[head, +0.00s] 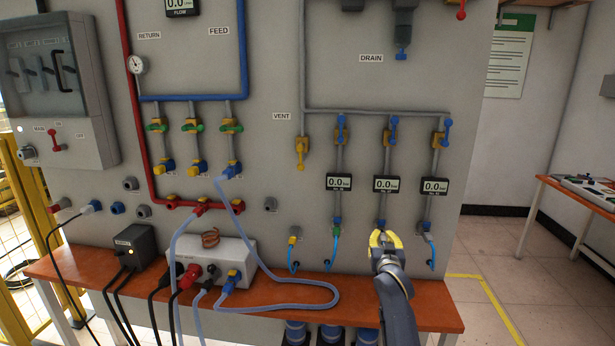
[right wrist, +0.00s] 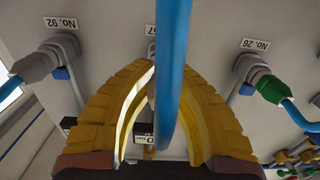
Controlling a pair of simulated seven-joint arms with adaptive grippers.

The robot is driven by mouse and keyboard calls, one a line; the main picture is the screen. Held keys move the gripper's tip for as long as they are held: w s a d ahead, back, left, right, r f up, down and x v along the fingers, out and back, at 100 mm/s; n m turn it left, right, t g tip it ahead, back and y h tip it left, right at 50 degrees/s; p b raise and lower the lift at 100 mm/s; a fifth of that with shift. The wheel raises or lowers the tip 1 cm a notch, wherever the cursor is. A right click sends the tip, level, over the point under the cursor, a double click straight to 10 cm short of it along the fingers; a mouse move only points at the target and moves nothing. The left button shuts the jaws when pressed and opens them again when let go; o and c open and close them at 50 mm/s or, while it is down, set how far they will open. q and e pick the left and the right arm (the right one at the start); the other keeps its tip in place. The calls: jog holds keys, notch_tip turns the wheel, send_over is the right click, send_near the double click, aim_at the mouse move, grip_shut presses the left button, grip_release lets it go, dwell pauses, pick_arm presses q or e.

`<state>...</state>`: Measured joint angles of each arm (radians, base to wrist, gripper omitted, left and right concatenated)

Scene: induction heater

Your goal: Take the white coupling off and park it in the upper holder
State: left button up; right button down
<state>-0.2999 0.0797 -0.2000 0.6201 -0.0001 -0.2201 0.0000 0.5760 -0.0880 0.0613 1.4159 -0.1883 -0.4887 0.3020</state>
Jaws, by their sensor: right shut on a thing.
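My right gripper (head: 385,240), with yellow fingers, is at the middle of three gauge lines, low on the panel. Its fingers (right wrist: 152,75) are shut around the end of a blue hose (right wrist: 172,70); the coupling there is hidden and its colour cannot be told. A green coupling (right wrist: 272,88) sits at No. 26, on the left-hand line. A grey fitting (head: 270,204) on the panel may be the upper holder. My left gripper is not in view.
A wooden shelf (head: 440,308) runs below the ports. Blue hoses hang from the neighbouring ports (head: 328,262), close on both sides of my gripper. A thick pale-blue hose (head: 325,302) loops across the shelf from a white box (head: 232,257).

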jog(key=s, duration=0.4)
jog(key=shift+s+a, duration=0.15)
jog(key=shift+a, duration=0.15)
dwell(0.6)
dwell(0.5)
